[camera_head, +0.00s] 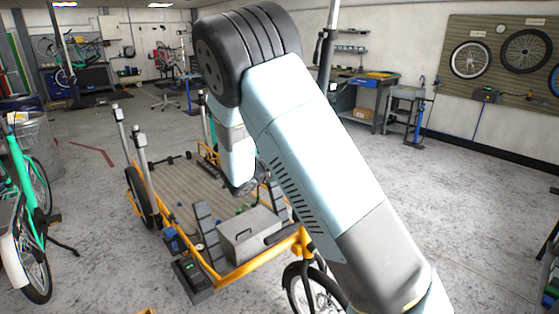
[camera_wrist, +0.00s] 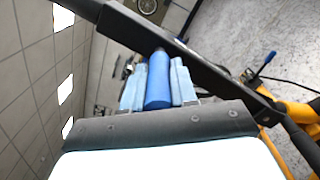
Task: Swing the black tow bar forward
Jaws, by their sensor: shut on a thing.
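The black tow bar (camera_wrist: 215,68) runs diagonally across the wrist view, from the upper left down to the yellow frame at the right. A blue cylindrical grip (camera_wrist: 158,82) stands against the bar. My gripper (camera_wrist: 159,68) has its pale blue fingers on both sides of this grip, shut on it. In the head view my arm reaches over the yellow cargo bike (camera_head: 232,274). My gripper's fingertips and the tow bar cannot be made out there; my own arm covers part of the bike.
The bike's slatted deck (camera_head: 160,182) carries a grey box (camera_head: 248,236) and black ramps (camera_head: 208,232). Grey posts (camera_head: 142,152) rise at its corners. A green bicycle (camera_head: 38,215) stands at the left. A workbench (camera_head: 362,92) lies behind. The concrete floor at the right is open.

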